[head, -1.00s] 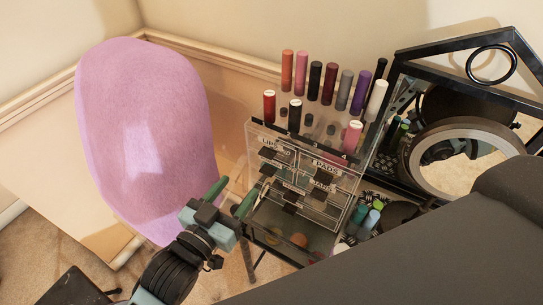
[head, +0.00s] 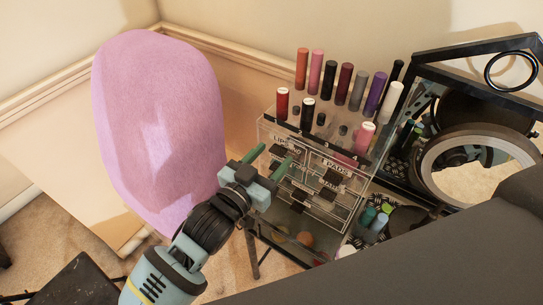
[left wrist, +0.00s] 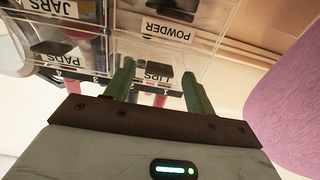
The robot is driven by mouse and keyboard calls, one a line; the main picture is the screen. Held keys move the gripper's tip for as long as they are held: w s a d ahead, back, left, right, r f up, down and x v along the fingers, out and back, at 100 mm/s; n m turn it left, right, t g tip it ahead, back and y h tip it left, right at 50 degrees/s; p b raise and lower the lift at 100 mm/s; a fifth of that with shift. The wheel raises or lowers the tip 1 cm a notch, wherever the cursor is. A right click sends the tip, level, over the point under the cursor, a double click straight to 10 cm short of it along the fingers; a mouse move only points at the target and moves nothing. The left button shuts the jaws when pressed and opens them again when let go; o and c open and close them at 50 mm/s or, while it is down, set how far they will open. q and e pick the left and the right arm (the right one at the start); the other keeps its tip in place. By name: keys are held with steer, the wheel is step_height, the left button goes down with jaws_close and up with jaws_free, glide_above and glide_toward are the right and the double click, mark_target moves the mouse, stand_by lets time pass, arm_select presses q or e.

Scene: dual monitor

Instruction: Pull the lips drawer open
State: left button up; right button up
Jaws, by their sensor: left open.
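The clear makeup organizer (head: 340,207) stands on the table with labelled drawers. The lips drawer (head: 287,141) is its upper left one, with a black handle; it looks shut. In the left wrist view the lips drawer's label (left wrist: 158,77) shows upside down between the fingers. My left gripper (head: 273,157) is open and empty, its green fingers pointing at the front of the lips drawer. In the left wrist view my left gripper (left wrist: 157,70) has one finger on each side of the label and handle. Whether a finger touches is unclear. My right gripper is not in view.
The pads drawer (head: 335,168) is beside the lips drawer; the powder drawer (left wrist: 168,30) is below it. Several lipstick tubes (head: 346,83) stand on top. A round mirror (head: 478,168) is at right, a pink chair (head: 160,120) at left. A dark grey surface (head: 430,245) fills the front right.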

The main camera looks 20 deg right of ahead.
arm_select(q)
steer(key=shift+w+d, duration=0.15)
steer(key=shift+d, duration=0.15)
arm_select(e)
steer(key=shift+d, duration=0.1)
arm_select(q)
steer(key=shift+c, duration=0.4)
